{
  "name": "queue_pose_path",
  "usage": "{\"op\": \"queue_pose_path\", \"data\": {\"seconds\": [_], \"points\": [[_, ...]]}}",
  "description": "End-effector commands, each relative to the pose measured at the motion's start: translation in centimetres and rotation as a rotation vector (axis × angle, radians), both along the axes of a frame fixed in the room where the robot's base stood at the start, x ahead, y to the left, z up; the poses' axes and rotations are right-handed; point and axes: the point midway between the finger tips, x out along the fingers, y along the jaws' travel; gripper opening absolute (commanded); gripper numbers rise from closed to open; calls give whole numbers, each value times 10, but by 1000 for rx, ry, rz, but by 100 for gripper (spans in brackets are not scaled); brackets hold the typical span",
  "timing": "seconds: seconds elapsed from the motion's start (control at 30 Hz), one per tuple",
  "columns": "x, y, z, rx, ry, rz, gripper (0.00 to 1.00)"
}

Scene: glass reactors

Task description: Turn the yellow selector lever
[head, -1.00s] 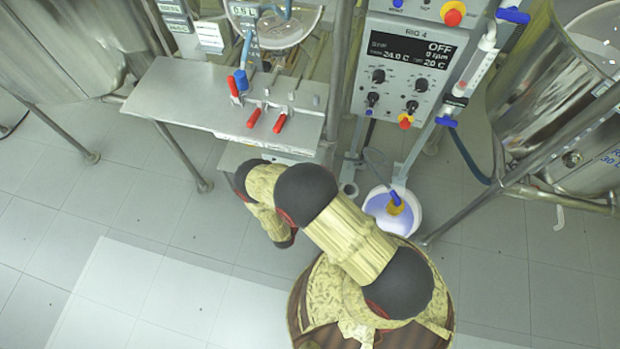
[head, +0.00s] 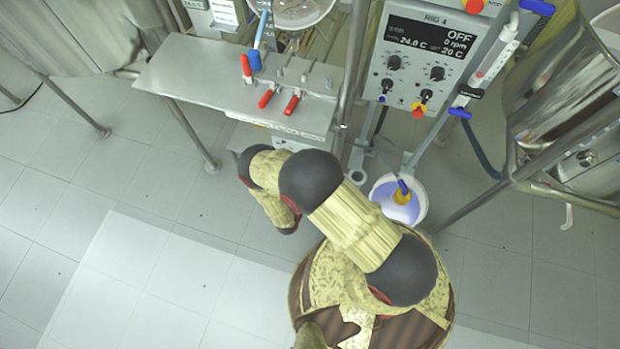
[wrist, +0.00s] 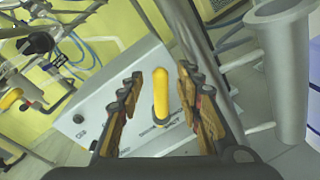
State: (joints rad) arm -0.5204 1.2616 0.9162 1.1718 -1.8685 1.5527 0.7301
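The yellow selector lever (wrist: 160,97) shows in the wrist view, standing out from a grey box face (wrist: 98,108) with small dark printing. My gripper (wrist: 160,77) is open, with one finger on each side of the lever in the picture. Gaps show between the lever and both fingers, and I cannot tell whether the lever's tip lies between the fingertips or beyond them. In the head view the lever and my gripper are hidden behind my arm.
A steel bench (head: 200,85) with red-handled clamps stands above my arm in the head view. The RIG 4 panel (head: 412,62) and a white bucket (head: 418,212) are to the right. A grey tube (wrist: 288,70) and a metal post (wrist: 205,60) stand right of the lever.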

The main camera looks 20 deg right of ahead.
Motion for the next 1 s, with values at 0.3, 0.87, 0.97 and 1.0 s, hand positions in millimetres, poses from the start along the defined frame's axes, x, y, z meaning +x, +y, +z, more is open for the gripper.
{"op": "queue_pose_path", "data": {"seconds": [0.3, 0.87, 0.97, 1.0], "points": [[-38, 38, 4, 0, 1, 7, 35], [-75, 71, 8, -1, 1, 0, 35], [-75, 72, 8, -1, 1, 0, 35], [-75, 71, 8, -1, 1, 0, 35]]}}
